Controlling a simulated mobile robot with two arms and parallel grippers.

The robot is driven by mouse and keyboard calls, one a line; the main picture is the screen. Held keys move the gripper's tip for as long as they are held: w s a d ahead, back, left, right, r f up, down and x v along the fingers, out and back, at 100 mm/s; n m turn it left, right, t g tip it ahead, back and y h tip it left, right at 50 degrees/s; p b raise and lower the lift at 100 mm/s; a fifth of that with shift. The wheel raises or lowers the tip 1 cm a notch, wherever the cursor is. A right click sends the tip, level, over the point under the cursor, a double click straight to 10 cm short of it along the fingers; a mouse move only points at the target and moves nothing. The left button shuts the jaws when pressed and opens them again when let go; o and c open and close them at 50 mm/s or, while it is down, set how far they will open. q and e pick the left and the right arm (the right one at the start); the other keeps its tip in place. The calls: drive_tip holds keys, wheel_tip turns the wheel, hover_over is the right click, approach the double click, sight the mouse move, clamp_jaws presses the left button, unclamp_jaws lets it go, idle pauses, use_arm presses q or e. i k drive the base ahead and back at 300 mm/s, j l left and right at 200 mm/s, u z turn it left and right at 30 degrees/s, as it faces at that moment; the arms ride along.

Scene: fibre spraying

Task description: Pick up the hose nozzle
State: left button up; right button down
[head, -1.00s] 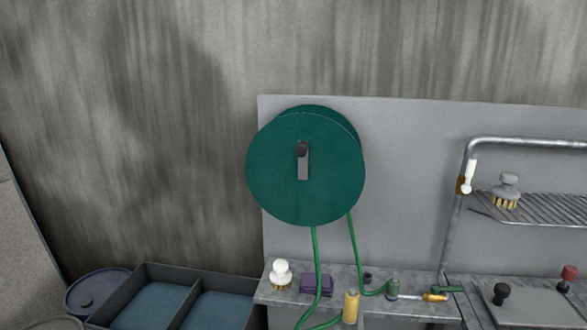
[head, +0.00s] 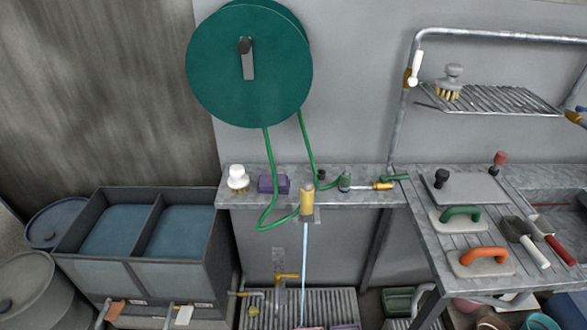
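A green hose (head: 266,150) hangs in a loop from the round green reel (head: 225,75) on the wall panel. One end of it meets a yellow cylinder (head: 306,199) that stands upright at the front edge of the grey shelf (head: 345,201); this looks like the hose nozzle. A pale blue line, perhaps water, runs straight down below it. The other hose strand reaches a green fitting (head: 345,181), with a slim yellow-tipped piece (head: 382,186) to its right. Neither of my grippers is in view.
A white-knobbed brush (head: 237,177) and a purple block (head: 267,184) stand on the shelf left of the nozzle. Blue-filled bins (head: 122,230) stand at left. A bench with trowels (head: 482,259) is at right. A yellow tap (head: 287,276) is below, above a grate.

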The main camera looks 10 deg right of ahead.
sight(307, 190)
drive_tip(key=k+z, duration=0.4)
drive_tip(key=k+l+z, duration=0.15)
drive_tip(key=z, duration=0.25)
